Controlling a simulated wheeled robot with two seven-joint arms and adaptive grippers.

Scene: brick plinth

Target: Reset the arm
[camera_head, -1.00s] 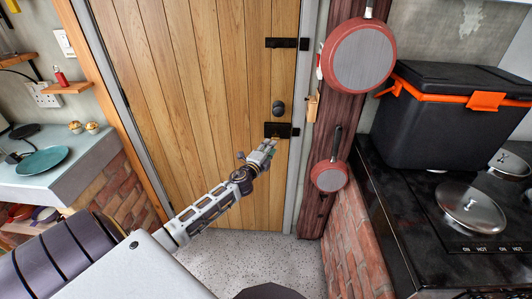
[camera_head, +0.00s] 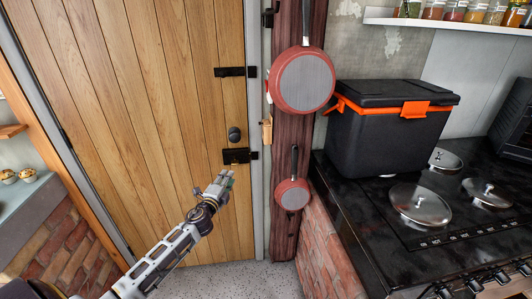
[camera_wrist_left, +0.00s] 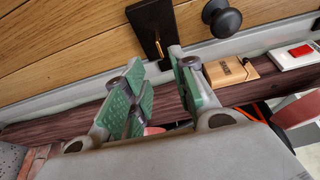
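My left gripper (camera_head: 221,183) is in front of the wooden door (camera_head: 150,120), just below and left of the lower black latch plate (camera_head: 237,156). In the left wrist view its two green-padded fingers (camera_wrist_left: 155,95) stand apart with nothing between them. The black latch plate (camera_wrist_left: 152,28) with a brass pin lies beyond the fingertips there, and the round black knob (camera_wrist_left: 222,18) is to its right. I cannot tell from these views whether a fingertip touches the latch. My right gripper is in neither view.
Red pans (camera_head: 303,80) hang on a dark wooden post right of the door. A black cool box (camera_head: 390,130) with orange trim stands on the black stove top (camera_head: 370,210), near several metal lids. A brick wall (camera_head: 330,250) runs below the stove. Spice jars (camera_head: 470,10) line a shelf.

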